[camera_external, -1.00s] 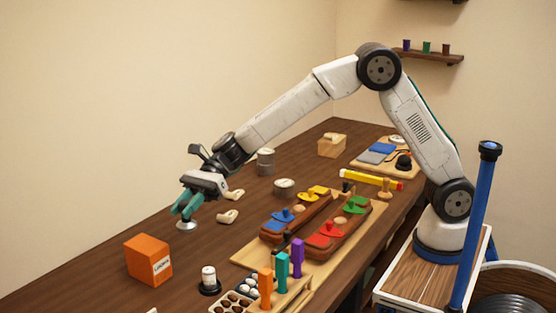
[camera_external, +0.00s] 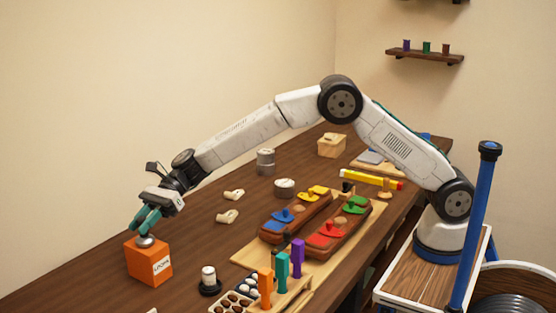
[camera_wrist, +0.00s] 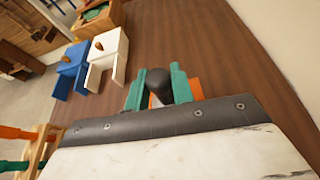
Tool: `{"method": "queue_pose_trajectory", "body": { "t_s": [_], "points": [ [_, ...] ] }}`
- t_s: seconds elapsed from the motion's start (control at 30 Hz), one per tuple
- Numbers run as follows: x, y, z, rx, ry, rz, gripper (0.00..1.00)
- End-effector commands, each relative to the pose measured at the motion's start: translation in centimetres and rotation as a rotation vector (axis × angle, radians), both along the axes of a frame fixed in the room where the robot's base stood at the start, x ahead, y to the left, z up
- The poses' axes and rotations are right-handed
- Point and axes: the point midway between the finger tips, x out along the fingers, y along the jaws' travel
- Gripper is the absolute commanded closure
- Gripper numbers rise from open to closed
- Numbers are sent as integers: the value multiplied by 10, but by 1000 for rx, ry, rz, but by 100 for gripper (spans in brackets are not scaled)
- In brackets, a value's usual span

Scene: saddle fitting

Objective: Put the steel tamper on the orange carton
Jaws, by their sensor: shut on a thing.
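The orange carton (camera_external: 149,264) stands on the wooden table at the front left, with a white label on its right face. My gripper (camera_external: 145,228) is directly over it with its green fingers pointing down. The steel tamper (camera_external: 145,241) is between the fingers, and its round metal base is at the carton's top face. I cannot tell whether the base touches the carton. In the wrist view the tamper's dark handle (camera_wrist: 159,84) is between the two green fingers, and a strip of the orange carton (camera_wrist: 196,88) shows beside them. The tamper looks upright.
A black and white jar (camera_external: 209,280) and a tray of round pieces (camera_external: 238,298) are right of the carton. Orange, teal and purple upright handles (camera_external: 282,270) stand further right. Wooden saddle blocks (camera_external: 318,225) lie on a board. The table left of the carton is bare.

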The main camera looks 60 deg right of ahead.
Motion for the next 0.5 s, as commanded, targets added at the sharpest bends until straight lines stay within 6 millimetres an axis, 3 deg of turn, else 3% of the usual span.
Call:
{"method": "queue_pose_trajectory", "body": {
  "t_s": [0.23, 0.27, 0.3, 0.5],
  "points": [
    [0, 0, -2, 1, 0, 0, 100],
    [0, 0, -2, 0, 0, 0, 68],
    [0, 0, -2, 0, 0, 0, 57],
    [0, 0, -2, 0, 0, 0, 54]
  ]
}}
